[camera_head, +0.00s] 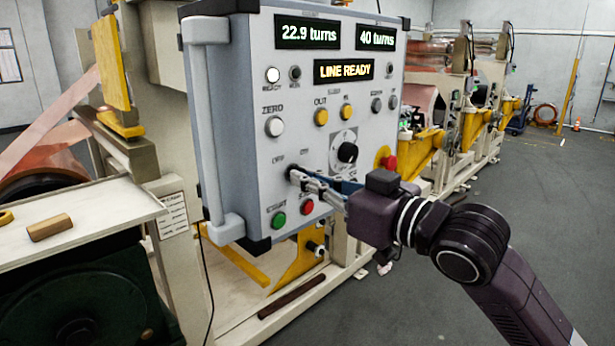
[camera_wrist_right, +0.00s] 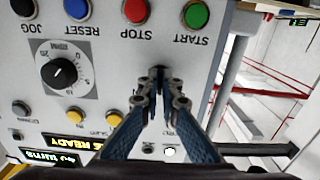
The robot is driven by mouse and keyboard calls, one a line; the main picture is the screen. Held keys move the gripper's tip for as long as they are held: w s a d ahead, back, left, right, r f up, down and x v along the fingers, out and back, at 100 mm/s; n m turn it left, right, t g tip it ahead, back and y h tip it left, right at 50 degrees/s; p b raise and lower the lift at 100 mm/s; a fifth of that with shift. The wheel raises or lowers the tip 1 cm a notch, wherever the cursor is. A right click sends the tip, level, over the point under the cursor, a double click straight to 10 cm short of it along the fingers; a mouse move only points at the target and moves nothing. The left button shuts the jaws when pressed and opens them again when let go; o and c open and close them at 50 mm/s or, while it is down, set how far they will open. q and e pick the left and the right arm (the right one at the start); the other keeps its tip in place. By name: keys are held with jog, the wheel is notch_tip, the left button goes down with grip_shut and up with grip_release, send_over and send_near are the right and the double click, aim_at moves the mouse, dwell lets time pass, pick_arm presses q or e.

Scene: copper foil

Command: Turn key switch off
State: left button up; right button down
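The grey control panel (camera_head: 230,100) fills the middle of the head view, its display reading LINE READY. The key switch (camera_wrist_right: 157,70) sits low on its face, by small white labels, and shows as a small dark piece between my fingertips in the wrist view. My right gripper (camera_head: 296,174) reaches in from the right, its fingertips at the panel. In the wrist view the right gripper (camera_wrist_right: 158,80) has its tips close together around the key. They hide most of it, so its turn angle cannot be read. My left gripper is not in view.
Near my fingers are the green START button (camera_head: 279,220), the red STOP button (camera_head: 307,206) and a black rotary knob (camera_head: 347,152). A red emergency stop (camera_head: 388,162) sits at the panel's right edge. A bench (camera_head: 110,215) with a wooden block stands left.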

jog(key=n+p, duration=0.1)
jog(key=n, duration=0.4)
jog(key=shift+n, duration=0.3)
dwell(0.4)
jog(key=c, duration=2.2)
grip_release()
jog(key=shift+v, duration=6.05)
jog(key=shift+w, duration=0.1)
